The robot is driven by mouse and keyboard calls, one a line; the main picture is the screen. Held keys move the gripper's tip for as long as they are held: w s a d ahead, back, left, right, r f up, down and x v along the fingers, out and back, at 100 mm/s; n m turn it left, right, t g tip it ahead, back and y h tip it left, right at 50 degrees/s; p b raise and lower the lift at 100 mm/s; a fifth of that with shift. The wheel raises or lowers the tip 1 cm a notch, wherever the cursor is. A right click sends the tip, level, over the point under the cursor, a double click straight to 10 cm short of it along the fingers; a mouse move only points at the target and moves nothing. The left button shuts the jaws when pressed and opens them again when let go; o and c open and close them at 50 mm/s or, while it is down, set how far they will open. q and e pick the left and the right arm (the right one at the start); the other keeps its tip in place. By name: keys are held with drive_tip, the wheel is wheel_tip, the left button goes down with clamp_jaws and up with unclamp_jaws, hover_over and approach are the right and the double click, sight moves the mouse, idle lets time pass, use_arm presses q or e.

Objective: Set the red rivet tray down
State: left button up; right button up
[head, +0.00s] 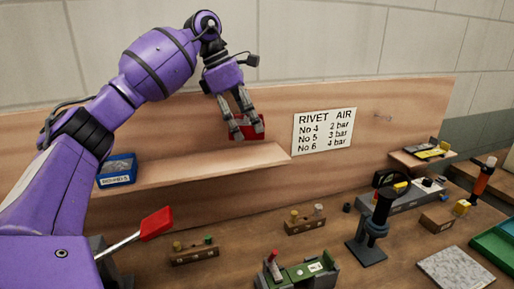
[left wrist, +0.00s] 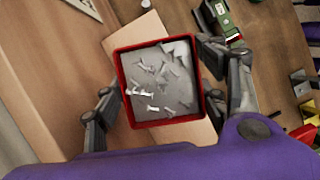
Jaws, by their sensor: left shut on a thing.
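The red rivet tray (head: 247,129) is held by my left gripper (head: 246,128) at the right part of the wooden shelf (head: 190,172) in the head view. I cannot tell whether the tray touches the shelf. In the left wrist view the tray (left wrist: 163,122) is square with a red rim and holds several silvery rivets. The fingers of my left gripper (left wrist: 163,95) are shut on its two opposite sides. My right gripper is not in view.
A blue bin (head: 117,171) stands at the shelf's left end. A rivet and air pressure sign (head: 323,130) hangs on the back panel right of the tray. Below, the bench holds wooden blocks (head: 305,220), a green fixture (head: 300,272) and a dark press (head: 373,220). The shelf's middle is clear.

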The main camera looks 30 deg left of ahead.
use_arm(q)
drive_tip(key=shift+w+a+n, duration=0.35)
drive_tip(key=shift+w+n, duration=0.05)
drive_tip(key=shift+n, duration=0.4)
drive_tip(key=shift+w+r+n+t+y, duration=0.1)
drive_tip(key=shift+n+t+y, duration=0.2)
drive_tip(key=shift+n, duration=0.1)
drive_tip(key=shift+s+d+r+n, duration=0.1)
drive_tip(key=shift+s+d+n, duration=0.15)
drive_tip(key=shift+n, duration=0.15)
drive_tip(key=shift+s, duration=0.1)
drive_tip(key=f, duration=0.2)
drive_tip(key=f+b, duration=0.1)
drive_tip(key=f, duration=0.1)
drive_tip(key=shift+w+a+f, duration=0.1)
drive_tip(key=shift+w+f, duration=0.1)
drive_tip(key=shift+f+b, duration=0.45)
drive_tip(key=shift+f, duration=0.75)
